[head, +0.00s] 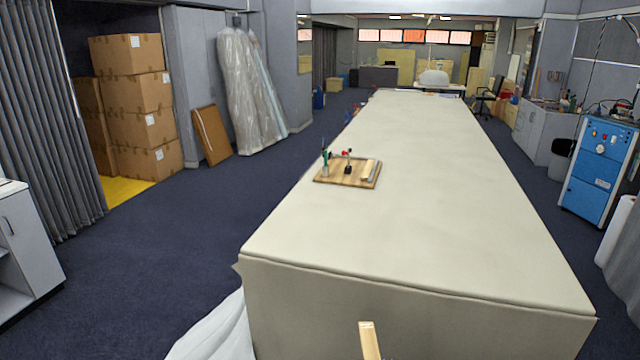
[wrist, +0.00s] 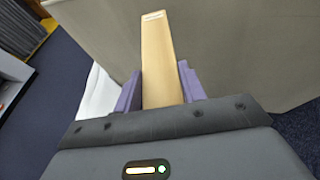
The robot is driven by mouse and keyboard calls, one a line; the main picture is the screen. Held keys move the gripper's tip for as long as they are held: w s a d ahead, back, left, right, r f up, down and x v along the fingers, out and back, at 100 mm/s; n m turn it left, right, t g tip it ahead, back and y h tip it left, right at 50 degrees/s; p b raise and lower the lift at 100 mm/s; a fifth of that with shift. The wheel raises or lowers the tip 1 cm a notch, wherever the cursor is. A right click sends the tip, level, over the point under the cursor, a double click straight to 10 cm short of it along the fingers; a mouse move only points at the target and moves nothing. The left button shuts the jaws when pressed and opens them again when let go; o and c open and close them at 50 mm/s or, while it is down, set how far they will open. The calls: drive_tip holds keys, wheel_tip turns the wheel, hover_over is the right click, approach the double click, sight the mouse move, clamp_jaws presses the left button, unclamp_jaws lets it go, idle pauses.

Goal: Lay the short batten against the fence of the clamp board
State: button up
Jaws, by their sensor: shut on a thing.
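In the wrist view my gripper (wrist: 160,92) has its two purple fingers on either side of a pale wooden batten (wrist: 158,55) and is shut on it. The batten points away from the gripper, with a whitish mark near its far end. In the head view the tip of the batten (head: 369,340) shows at the bottom edge, in front of the table's near side; the gripper itself is out of that view. The clamp board (head: 338,180) lies on the table near its left edge. It carries a pale wooden strip (head: 369,170) along its right side, a green-topped item and a red-topped clamp.
The long cloth-covered table (head: 430,220) is mostly bare around the board. Its near face (head: 420,310) drops straight down close to the batten. White sheeting (head: 220,335) lies on the floor at the near left. A grey cabinet (head: 30,240) stands far left.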

drive_tip(key=s+d+f, duration=0.4)
drive_tip(key=d+f, duration=0.1)
drive_tip(key=d, duration=0.2)
drive_tip(key=shift+s+f, duration=0.15)
drive_tip(key=shift+f, duration=0.05)
drive_tip(key=shift+s, duration=0.15)
